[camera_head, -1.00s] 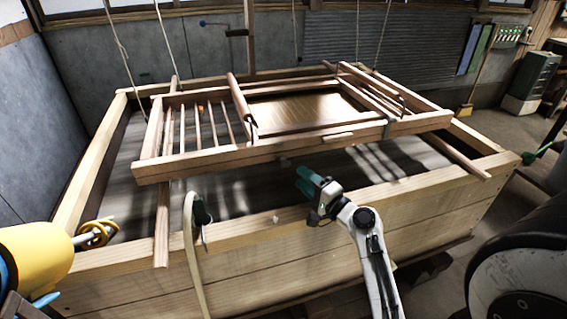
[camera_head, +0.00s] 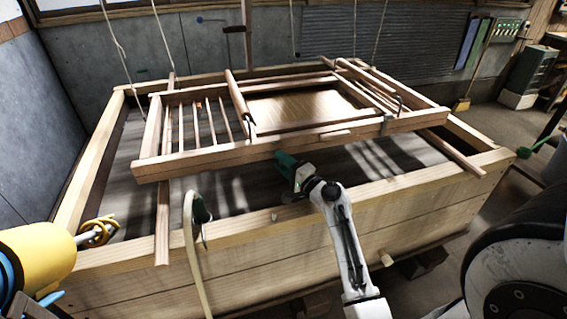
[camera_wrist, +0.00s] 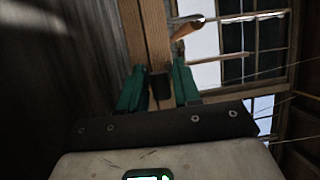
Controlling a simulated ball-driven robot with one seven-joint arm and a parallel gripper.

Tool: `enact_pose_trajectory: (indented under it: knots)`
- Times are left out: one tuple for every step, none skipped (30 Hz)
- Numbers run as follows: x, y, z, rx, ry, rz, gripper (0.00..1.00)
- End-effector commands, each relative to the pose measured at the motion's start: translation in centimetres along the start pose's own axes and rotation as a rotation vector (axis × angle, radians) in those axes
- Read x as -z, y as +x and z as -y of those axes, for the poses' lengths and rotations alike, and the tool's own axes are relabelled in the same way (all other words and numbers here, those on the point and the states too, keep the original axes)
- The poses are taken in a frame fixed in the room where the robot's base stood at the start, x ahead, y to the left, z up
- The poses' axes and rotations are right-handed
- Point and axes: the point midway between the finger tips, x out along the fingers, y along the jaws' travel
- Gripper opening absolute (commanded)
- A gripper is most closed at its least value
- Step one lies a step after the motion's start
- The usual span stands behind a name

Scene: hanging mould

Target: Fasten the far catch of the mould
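The mould (camera_head: 225,155) is a wooden frame hung over a big wooden vat. Its right part holds a tan screen (camera_head: 295,108) inside an upper frame. A small metal piece (camera_head: 386,125) sits on its front rail at right; I cannot tell whether it is the far catch. My gripper (camera_head: 286,160), with green fingers, is at the lower edge of the front rail. In the wrist view, the fingers of my gripper (camera_wrist: 158,84) stand apart, one on each side of a small dark block (camera_wrist: 159,85) at the wooden rail (camera_wrist: 150,35). I cannot tell whether they touch it.
The vat's front wall (camera_head: 250,260) lies below my arm, its rim (camera_head: 420,183) close under it. Two wooden bars (camera_head: 162,220) cross the vat beneath the mould. Ropes (camera_head: 122,50) hang at the back. A strap (camera_head: 190,240) hangs over the front rim.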

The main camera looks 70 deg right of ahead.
Motion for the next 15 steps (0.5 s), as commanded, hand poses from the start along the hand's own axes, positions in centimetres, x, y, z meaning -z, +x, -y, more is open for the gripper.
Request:
enact_pose_trajectory:
  knots:
    - [0.00,-0.01,0.00,0.000,0.000,0.000,0.27]
    - [0.01,-0.02,0.00,0.000,0.000,0.000,0.24]
    - [0.01,-0.02,0.01,0.000,0.000,0.000,0.21]
    - [0.01,-0.02,0.01,0.000,0.000,0.000,0.18]
    - [0.01,-0.02,0.01,0.000,0.000,0.000,0.15]
    - [0.01,-0.01,0.03,0.000,0.000,0.000,0.11]
    - [0.01,-0.01,0.03,0.001,0.000,0.000,0.08]
    - [0.01,-0.01,0.05,0.001,0.000,0.000,0.05]
    - [0.02,0.00,0.06,0.001,0.000,0.000,0.01]
    - [0.02,0.00,0.07,0.001,0.000,0.000,0.00]
    - [0.02,0.01,0.08,0.002,0.000,0.000,0.00]
    - [0.02,0.01,0.10,0.002,-0.001,-0.001,0.00]
    - [0.02,0.02,0.11,0.002,-0.001,-0.001,0.00]
    - [0.02,0.02,0.12,0.002,-0.001,-0.001,0.00]
    - [0.02,0.03,0.14,0.003,-0.001,-0.001,0.00]
